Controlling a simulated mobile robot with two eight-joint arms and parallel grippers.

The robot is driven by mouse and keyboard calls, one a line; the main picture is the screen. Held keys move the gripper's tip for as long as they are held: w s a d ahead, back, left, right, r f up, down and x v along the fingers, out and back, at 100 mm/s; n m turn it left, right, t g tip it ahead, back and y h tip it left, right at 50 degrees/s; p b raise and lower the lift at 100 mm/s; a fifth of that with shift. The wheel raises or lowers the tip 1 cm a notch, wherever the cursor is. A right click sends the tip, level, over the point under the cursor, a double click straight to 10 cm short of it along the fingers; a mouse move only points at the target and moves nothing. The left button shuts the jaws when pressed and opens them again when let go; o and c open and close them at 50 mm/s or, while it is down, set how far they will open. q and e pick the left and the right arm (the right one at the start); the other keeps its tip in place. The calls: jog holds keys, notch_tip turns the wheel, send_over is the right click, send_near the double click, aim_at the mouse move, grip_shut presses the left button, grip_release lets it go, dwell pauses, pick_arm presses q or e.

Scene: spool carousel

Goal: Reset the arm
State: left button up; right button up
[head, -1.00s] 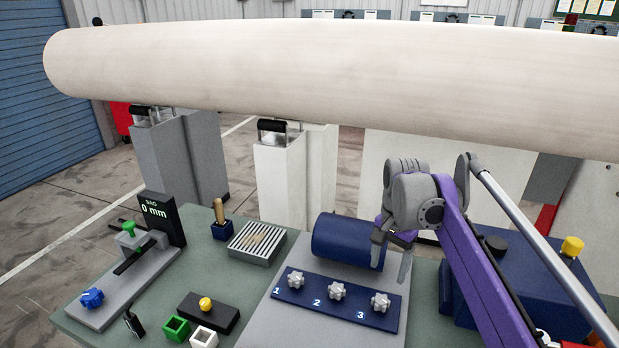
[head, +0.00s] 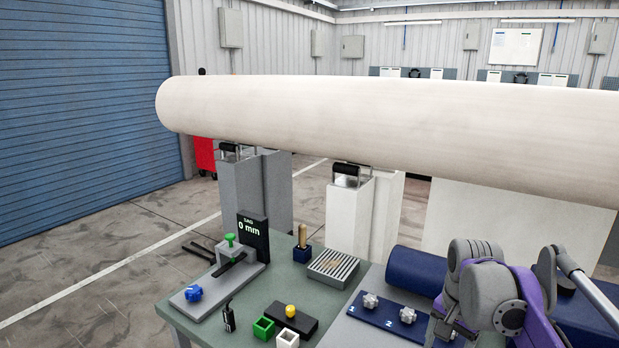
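My purple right arm comes in at the lower right, and its grey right gripper (head: 443,330) hangs over the grey plate beside the blue numbered strip (head: 387,316). Its fingers are partly cut off by the bottom edge, so I cannot tell whether they are open or shut. Two silver star knobs show on the strip, by the marks 1 and 2. The strip's right part is hidden by my gripper. A dark blue cylinder (head: 412,268) lies behind the strip, partly behind my arm. My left gripper is not in view.
A large white roll (head: 380,125) spans the view above the green bench (head: 175,312). On the bench are a gauge reading "SAG 0 mm" (head: 253,235), a blue knob (head: 193,293), a slatted grey block (head: 333,269), a wooden-handled tool (head: 302,240) and small green and white boxes.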

jog(key=s+a+f+n+t, duration=0.2)
jog(key=s+a+f+n, duration=0.2)
jog(key=s+f, duration=0.3)
jog(key=s+a+f+n+t, duration=0.2)
jog(key=s+a+f+n, duration=0.2)
jog(key=s, duration=0.7)
notch_tip(320, 180, down, 4)
jog(key=shift+s+f+n+t+p, duration=0.2)
jog(key=shift+n+t+p, duration=0.15)
jog(key=shift+n, duration=0.65)
